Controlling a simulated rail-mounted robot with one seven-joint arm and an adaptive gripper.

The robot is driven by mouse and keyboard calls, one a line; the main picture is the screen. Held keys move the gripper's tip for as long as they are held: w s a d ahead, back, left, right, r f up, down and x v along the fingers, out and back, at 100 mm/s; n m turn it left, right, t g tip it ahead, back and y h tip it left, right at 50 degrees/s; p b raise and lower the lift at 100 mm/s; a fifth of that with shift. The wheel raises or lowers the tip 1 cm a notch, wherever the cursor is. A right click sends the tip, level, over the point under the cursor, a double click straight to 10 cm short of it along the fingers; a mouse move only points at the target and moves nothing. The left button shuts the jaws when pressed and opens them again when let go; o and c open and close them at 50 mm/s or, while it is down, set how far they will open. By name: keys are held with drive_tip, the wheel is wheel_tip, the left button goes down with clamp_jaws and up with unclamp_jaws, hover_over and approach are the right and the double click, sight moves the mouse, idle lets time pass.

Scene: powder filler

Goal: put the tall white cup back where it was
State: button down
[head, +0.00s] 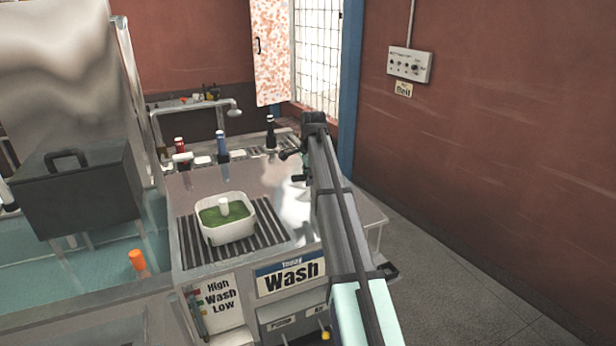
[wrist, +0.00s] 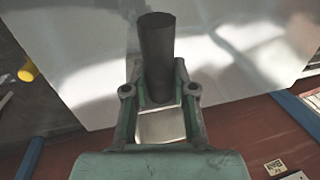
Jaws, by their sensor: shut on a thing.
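My gripper (wrist: 158,92) is shut on a dark grey upright cylinder (wrist: 157,48) in the wrist view. Its lower end sits between the fingertips, and its far end projects over the pale metal counter. A pale patch (wrist: 160,125) shows between the fingers behind it; I cannot tell what it is. No tall cup in the gripper looks white. In the head view, a short white cylinder (head: 224,207) stands in green contents in a white tub (head: 236,235); I cannot tell whether it is a cup. My gripper is largely hidden there at the arm's far end.
The metal counter (head: 255,185) has clear room between the tub and my arm. A black bottle (head: 270,133), a blue bottle (head: 222,145) and a red bottle (head: 180,150) stand along its back. A brown wall (head: 480,130) lies to the right.

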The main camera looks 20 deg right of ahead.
drive_tip(key=c, duration=1)
unclamp_jaws()
drive_tip(key=shift+f, duration=0.15)
drive_tip(key=shift+o, duration=0.2)
wheel_tip(320, 180, up, 12)
drive_tip(key=s+b, duration=0.2)
drive_tip(key=shift+s+b, duration=0.2)
drive_tip(key=shift+b, duration=0.2)
